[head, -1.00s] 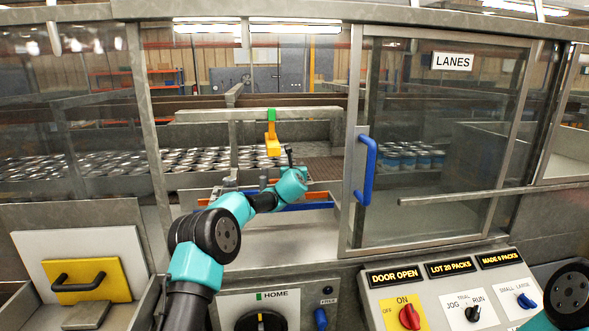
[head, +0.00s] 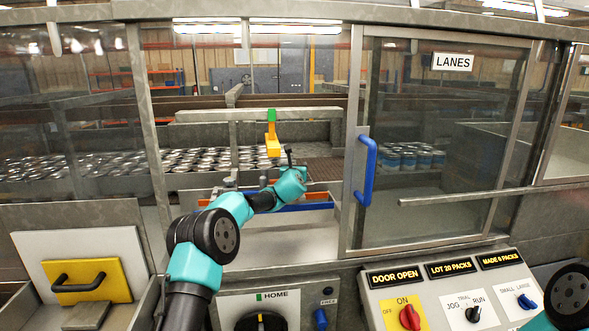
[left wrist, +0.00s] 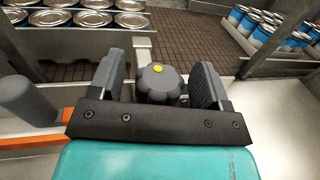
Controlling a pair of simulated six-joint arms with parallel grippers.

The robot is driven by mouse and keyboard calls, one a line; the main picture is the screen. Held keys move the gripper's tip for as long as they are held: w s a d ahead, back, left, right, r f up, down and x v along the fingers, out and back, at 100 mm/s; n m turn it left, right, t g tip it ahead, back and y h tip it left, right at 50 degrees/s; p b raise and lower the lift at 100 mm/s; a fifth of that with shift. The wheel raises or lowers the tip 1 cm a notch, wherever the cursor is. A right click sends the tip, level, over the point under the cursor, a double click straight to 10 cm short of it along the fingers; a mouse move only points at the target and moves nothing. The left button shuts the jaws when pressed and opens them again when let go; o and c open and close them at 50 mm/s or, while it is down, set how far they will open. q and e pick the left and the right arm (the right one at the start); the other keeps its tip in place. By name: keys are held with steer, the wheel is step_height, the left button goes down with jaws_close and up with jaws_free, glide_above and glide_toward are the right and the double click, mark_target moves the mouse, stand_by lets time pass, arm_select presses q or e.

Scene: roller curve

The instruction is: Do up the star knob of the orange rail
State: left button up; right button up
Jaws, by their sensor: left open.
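The star knob (left wrist: 158,86) is dark grey and lobed, with a yellow dot on its top. In the left wrist view it sits between the two fingers of my left gripper (left wrist: 160,72). The gripper is open, with a finger on each side of the knob and small gaps visible. The orange rail (left wrist: 40,142) shows at the left of that view. In the head view the orange rail (head: 320,196) runs behind my left wrist, above a blue rail (head: 305,207). My wrist hides the knob and fingers there. My right gripper is out of view.
A grey post (left wrist: 27,100) stands left of the gripper in the left wrist view. A yellow piece (head: 272,145) hangs from a crossbar above my wrist. Many cans (head: 200,158) stand behind. The lane door (head: 440,150) with its blue handle (head: 366,170) is at the right.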

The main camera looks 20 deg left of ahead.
arm_select(q)
steer(key=shift+s, duration=0.1)
steer(key=v, duration=1.7)
steer(key=shift+s, duration=0.1)
